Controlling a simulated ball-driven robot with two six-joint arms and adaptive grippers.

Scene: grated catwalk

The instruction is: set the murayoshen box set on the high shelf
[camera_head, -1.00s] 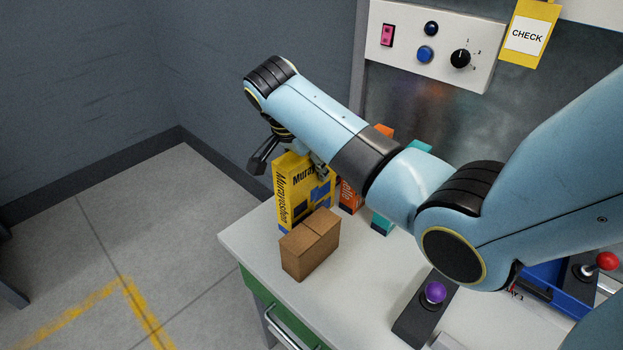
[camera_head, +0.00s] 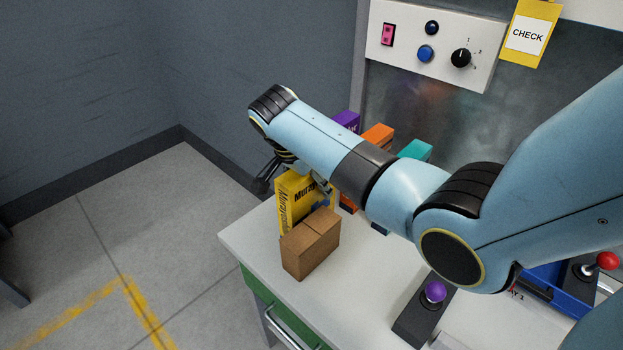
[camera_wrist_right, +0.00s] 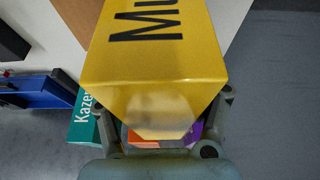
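The Murayoshen box set (camera_head: 291,185), a yellow box with dark lettering, is upright at the left end of the bench, behind a brown carton that hides its lower part. I cannot tell whether it touches the bench top. My right gripper (camera_head: 297,178) is at its upper part, with one dark finger on its left and the other on its right. In the right wrist view the yellow box (camera_wrist_right: 150,65) fills the space between the fingers (camera_wrist_right: 160,118), which appear closed against its sides. My left gripper does not show. I cannot make out the high shelf.
The brown carton (camera_head: 310,250) stands close in front. Purple (camera_head: 347,119), orange (camera_head: 378,137) and teal (camera_head: 414,150) boxes stand behind my right arm. A purple-knobbed joystick (camera_head: 434,293) and a blue bin (camera_head: 555,290) are to the right. A control panel (camera_head: 430,45) is behind.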

